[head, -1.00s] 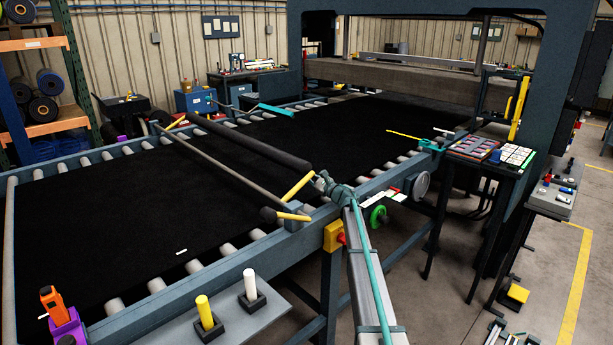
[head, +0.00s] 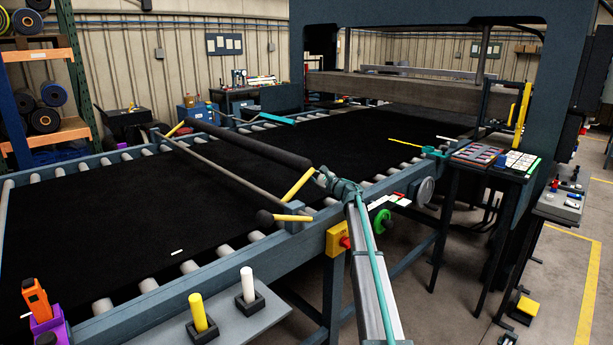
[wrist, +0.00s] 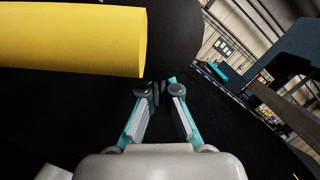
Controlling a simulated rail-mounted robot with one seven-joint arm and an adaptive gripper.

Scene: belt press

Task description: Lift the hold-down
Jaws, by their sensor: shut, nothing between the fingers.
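My gripper (head: 321,178) is shut and empty, close beside the upper end of the near yellow arm. In the wrist view, a large yellow bar (wrist: 70,40) and a dark round end fill the upper left, just beyond the shut fingertips (wrist: 160,90). Whether they touch is unclear.
The roller conveyor's blue side rail (head: 180,295) runs below my arm. A yellow box with a red button (head: 339,239) and a green handwheel (head: 383,221) sit on the near side. White and yellow posts (head: 248,285) stand on the front shelf. The press frame (head: 560,90) rises at right.

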